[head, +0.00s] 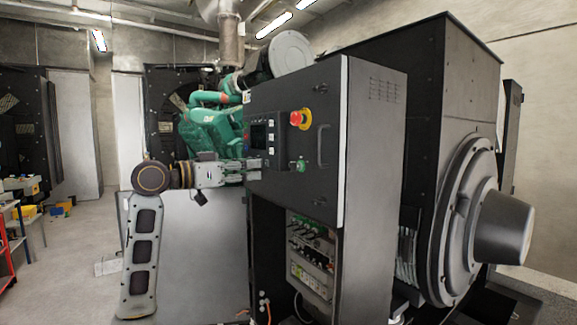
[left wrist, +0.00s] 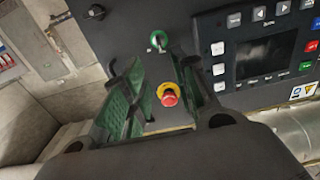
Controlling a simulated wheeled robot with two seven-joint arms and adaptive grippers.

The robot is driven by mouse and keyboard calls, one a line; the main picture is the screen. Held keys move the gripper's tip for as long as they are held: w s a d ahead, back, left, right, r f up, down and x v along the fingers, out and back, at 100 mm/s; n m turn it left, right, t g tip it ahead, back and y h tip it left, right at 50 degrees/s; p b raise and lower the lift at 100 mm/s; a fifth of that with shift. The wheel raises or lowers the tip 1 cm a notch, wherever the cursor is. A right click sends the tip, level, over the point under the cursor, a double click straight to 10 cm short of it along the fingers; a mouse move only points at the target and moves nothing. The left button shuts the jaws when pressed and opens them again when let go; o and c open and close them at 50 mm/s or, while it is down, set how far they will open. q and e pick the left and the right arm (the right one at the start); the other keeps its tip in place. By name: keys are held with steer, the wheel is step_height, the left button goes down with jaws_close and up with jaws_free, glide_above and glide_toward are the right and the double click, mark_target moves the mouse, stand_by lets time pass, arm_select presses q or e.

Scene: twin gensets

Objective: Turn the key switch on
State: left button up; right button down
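The key switch (head: 301,164) is a small green knob on the dark front panel (head: 284,92) of the genset's control cabinet. It also shows in the left wrist view (left wrist: 158,40), just beyond the fingertips and roughly in line with the gap between them. Which way the key is turned is too small to tell. My left gripper (head: 256,169) is left of the switch in the head view. My right gripper is out of view.
A red emergency stop button (head: 299,118) on a yellow base sits above the switch. In the wrist view, it shows between the fingers. A display with buttons (head: 263,135) is left of the switch, and a door handle (head: 322,145) is at its right.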

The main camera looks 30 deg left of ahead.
mark_target(293, 167)
arm_select(q)
steer(key=p+x, duration=0.4)
steer(key=x, duration=0.9)
jaws_close()
